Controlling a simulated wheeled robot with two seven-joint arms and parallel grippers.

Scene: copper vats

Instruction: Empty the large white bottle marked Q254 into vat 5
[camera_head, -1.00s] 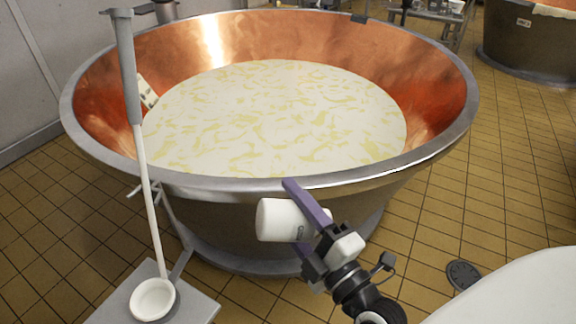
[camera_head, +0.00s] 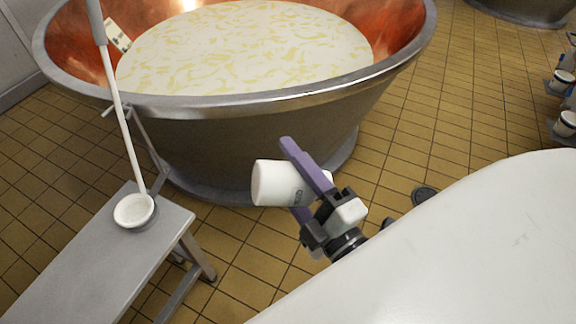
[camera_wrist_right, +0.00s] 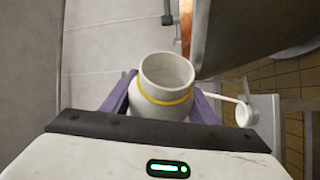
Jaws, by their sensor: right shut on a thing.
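A white bottle (camera_head: 273,184) is held between the purple fingers of my right gripper (camera_head: 293,178), which is shut on it. It looks tilted well over; grey marking on its side is partly covered and unreadable. In the right wrist view the bottle (camera_wrist_right: 165,100) has a wide open mouth and a yellow ring; the inside that shows looks pale and bare. The copper vat (camera_head: 250,105), full of whitish liquid with yellow patches, stands beyond the gripper; its number cannot be read. The bottle appears in front of the vat's outer wall, below the rim in the picture. My left gripper is not in view.
A metal bench (camera_head: 95,262) stands at the left with a white ladle (camera_head: 133,211) whose long handle rises past the vat rim. A white surface (camera_head: 460,255) fills the lower right. Another vat (camera_head: 520,8) is at the far right. Tiled floor is open between.

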